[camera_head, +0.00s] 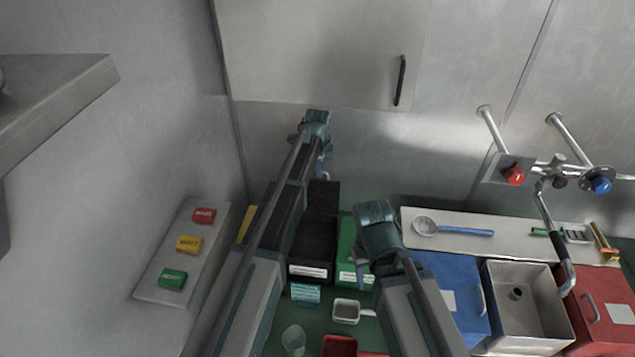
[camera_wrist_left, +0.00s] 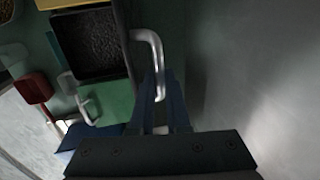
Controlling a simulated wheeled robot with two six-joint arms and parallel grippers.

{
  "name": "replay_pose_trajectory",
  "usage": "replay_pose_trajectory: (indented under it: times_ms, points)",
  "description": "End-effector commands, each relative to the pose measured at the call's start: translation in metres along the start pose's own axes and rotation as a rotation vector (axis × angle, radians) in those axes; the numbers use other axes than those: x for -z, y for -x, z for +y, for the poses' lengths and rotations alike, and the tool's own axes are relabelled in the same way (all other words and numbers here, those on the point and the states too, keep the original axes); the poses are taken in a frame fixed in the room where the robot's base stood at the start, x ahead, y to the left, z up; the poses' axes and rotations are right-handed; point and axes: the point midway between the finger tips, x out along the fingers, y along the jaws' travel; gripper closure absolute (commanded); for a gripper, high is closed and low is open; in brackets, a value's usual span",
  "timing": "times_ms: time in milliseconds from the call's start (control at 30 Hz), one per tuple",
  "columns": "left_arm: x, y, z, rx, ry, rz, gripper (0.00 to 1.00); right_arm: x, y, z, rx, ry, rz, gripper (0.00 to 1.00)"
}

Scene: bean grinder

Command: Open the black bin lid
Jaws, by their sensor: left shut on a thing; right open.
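The black bin (camera_head: 311,271) stands behind the white-labelled front, with dark contents visible inside. Its black lid (camera_head: 325,194) stands raised at the back of the bin, so the bin is open. My left gripper (camera_wrist_left: 162,92) is shut on the lid's silver handle (camera_wrist_left: 153,42); in the left wrist view the dark beans (camera_wrist_left: 90,45) show beside the lid's edge. In the head view the left arm reaches past the bin to the back, and the fingertips are mostly hidden. My right gripper (camera_head: 363,268) is open over the green bin (camera_head: 346,247), holding nothing.
A white scoop (camera_head: 346,311), teal box (camera_head: 306,293) and clear cup (camera_head: 293,340) lie in front. A blue bin (camera_head: 455,290), metal sink (camera_head: 520,318) and red bin (camera_head: 600,310) are to the right. A steel wall (camera_head: 275,145) closes off the back.

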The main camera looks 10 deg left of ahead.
Motion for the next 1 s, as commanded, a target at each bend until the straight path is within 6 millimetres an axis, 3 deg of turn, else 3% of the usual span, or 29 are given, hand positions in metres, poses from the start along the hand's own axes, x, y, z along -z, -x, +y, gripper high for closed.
replay_pose_trajectory:
  times_ms: [100, 400, 1000]
  points:
    - [0.000, -0.006, -0.022, 0.000, 0.000, 0.000, 1.00, 0.000, -0.002, 0.000, 0.000, 0.000, 0.000, 0.50]
    - [0.000, -0.017, -0.049, 0.000, 0.000, 0.000, 1.00, 0.001, -0.007, -0.001, 0.000, 0.001, 0.000, 0.50]
    - [0.000, -0.020, -0.059, 0.001, 0.000, 0.000, 1.00, 0.001, -0.008, -0.001, 0.000, 0.001, 0.001, 0.50]
